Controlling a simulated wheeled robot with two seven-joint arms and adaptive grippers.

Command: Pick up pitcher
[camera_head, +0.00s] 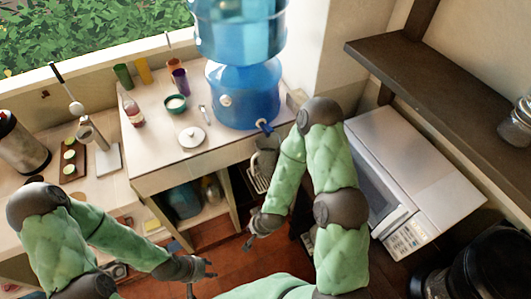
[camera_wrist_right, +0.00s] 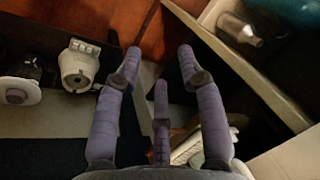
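A grey pitcher-like vessel (camera_head: 265,158) is in the head view, just below the blue dispenser's tap, beside the counter's right end. My right forearm partly borders it, and I cannot tell what it rests on. My right gripper (camera_head: 255,238) hangs below and in front of it, apart from it. In the right wrist view the right gripper (camera_wrist_right: 160,75) has its fingers spread with nothing between them. The pitcher cannot be made out clearly there. My left gripper (camera_head: 202,274) is at the lower left of centre, fingers apart and empty, over the floor.
A blue water dispenser (camera_head: 245,98) stands on the counter (camera_head: 150,178) with cups, a white lid (camera_head: 192,137) and a bottle (camera_head: 132,110). A white microwave (camera_head: 420,165) is right of my right arm, below a dark wall shelf (camera_head: 435,80). Red-brown floor (camera_head: 215,232) is open between the arms.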

